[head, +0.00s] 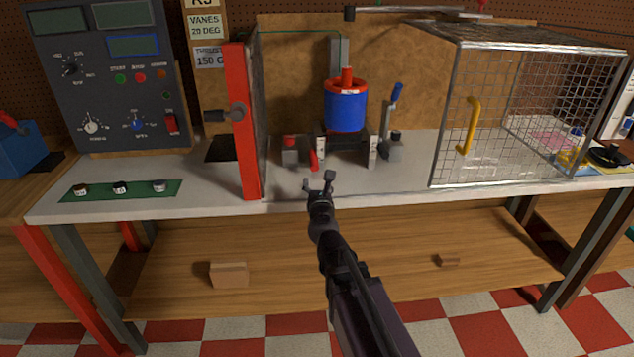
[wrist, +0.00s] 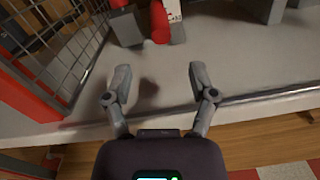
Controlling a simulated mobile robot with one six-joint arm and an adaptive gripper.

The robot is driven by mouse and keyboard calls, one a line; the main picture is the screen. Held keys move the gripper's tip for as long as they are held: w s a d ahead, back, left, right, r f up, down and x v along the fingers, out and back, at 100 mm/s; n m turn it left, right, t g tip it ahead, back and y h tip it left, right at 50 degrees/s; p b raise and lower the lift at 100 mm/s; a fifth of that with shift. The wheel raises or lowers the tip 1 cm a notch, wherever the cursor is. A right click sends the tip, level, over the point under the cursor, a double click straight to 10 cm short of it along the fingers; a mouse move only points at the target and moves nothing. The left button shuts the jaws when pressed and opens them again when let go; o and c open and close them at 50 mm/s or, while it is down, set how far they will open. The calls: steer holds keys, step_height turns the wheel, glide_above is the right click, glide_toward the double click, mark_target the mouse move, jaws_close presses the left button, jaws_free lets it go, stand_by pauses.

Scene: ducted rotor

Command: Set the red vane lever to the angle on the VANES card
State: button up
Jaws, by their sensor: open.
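The VANES card (head: 204,26) hangs on the post at the back left and appears to read 20 DEG. A small red lever (head: 313,160), which looks like the vane lever, stands near the bench front, left of the blue rotor unit's base. In the wrist view the red lever (wrist: 160,22) is at the top centre, ahead of the fingers and apart from them. I cannot read its angle. My gripper (head: 319,181) is open and empty at the bench's front edge, just short of the lever. Its two spread fingers (wrist: 160,78) show in the wrist view.
A red-framed mesh panel (head: 246,130) stands left of the lever. A red-topped block (head: 290,145) is close beside the lever. The blue rotor unit (head: 346,108) and a blue-handled lever (head: 395,100) stand behind and right. A wire cage (head: 515,110) fills the right.

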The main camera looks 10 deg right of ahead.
steer(key=shift+w+r, duration=0.1)
steer(key=c, duration=0.7)
steer(key=shift+w+d+r+p, duration=0.1)
steer(key=shift+d+r+p, duration=0.15)
steer(key=shift+p, duration=0.15)
jaws_close()
steer(key=w+d+r+m+g+h+p, duration=0.55)
steer(key=d+m+p, duration=0.3)
steer(key=p, duration=0.35)
steer(key=a+r+m+g+y+p, duration=0.5)
steer(key=r+g+y+p, duration=0.3)
steer(key=p, duration=1.3)
steer(key=shift+w+a+r+m+g, duration=0.2)
steer(key=shift+r+m+g, duration=0.65)
steer(key=shift+r, duration=0.05)
